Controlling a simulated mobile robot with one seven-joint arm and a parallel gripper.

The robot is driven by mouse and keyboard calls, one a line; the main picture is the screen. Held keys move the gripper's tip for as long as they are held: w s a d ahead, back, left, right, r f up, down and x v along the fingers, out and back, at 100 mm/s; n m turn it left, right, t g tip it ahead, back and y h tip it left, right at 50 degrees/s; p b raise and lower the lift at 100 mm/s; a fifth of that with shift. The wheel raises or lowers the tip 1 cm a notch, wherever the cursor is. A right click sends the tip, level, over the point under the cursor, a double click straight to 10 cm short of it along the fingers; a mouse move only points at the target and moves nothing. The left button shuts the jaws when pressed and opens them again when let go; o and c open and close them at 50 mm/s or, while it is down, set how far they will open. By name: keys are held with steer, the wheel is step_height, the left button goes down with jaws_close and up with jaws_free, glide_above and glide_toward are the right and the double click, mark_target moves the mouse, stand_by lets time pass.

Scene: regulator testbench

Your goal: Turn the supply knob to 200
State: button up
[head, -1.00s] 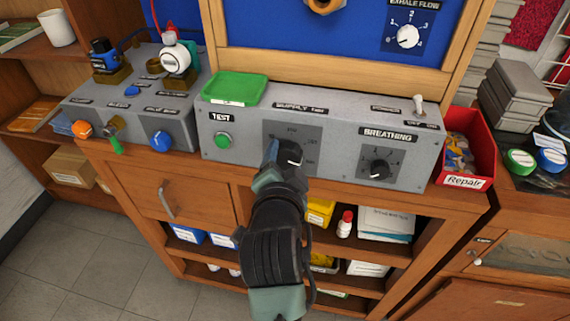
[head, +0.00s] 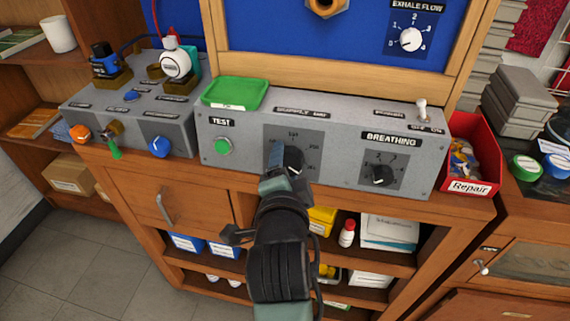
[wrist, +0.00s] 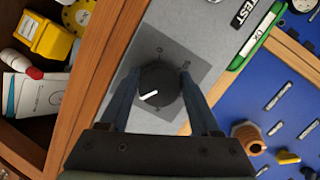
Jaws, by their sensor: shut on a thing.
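The supply knob (wrist: 160,92) is a black round knob with a white pointer mark on a dark grey dial plate (head: 308,140). In the wrist view it sits between the two fingers of my gripper (wrist: 157,88), which touch its sides. The pointer mark aims toward the lower left of that view. In the head view my gripper (head: 286,160) is at the dial from the front and hides part of the knob (head: 294,160). Some scale figures show on the dial, but they are too small or covered to read surely.
The knob is on a grey panel box (head: 240,160) with a green TEST button (head: 223,146) on the left and a BREATHING knob (head: 382,175) on the right. A green tray (head: 234,92) lies on top. A red Repair bin (head: 470,187) stands right of the box.

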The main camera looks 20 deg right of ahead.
steer(key=o, duration=1.4)
steer(key=shift+p+v, duration=1.5)
steer(key=shift+v, duration=5)
